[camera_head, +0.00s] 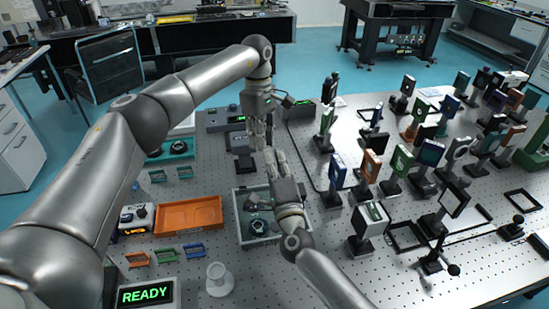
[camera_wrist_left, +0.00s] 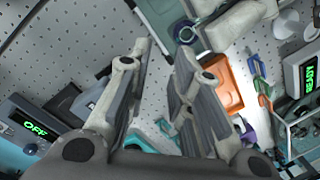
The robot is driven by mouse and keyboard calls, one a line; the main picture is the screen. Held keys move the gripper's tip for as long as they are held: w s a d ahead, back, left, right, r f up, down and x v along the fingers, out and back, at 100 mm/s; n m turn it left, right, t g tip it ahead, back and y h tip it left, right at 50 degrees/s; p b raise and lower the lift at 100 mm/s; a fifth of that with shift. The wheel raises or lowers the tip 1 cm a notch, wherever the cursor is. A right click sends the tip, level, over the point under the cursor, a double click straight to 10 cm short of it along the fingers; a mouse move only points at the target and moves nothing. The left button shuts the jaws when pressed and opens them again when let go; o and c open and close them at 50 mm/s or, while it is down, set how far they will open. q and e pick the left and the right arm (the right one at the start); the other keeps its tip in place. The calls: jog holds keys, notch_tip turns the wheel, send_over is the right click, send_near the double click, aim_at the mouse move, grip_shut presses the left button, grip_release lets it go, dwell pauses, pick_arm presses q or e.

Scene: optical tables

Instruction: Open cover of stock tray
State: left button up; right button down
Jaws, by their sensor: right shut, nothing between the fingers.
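The stock tray (camera_head: 240,233) is a pale-rimmed box on the perforated table, with dark round parts showing inside. I cannot tell whether a clear cover lies over it. My right gripper (camera_head: 268,158) is shut and empty, with its wrist over the tray's far right part and its fingers pointing beyond the far rim. My left gripper (camera_head: 258,140) hangs beyond the tray, close to the right fingers. It is open and empty in the left wrist view (camera_wrist_left: 163,52). The tray also shows there at the top (camera_wrist_left: 160,18), partly hidden by my right arm.
An orange tray (camera_head: 185,217) lies left of the stock tray, with small coloured racks (camera_head: 166,256) in front. A white stand (camera_head: 219,281) and a READY display (camera_head: 146,293) are nearer. Several mounted optics (camera_head: 370,165) crowd the right side. A control box (camera_head: 222,119) stands behind.

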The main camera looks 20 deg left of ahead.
pick_arm(q)
jog(key=o, duration=0.4)
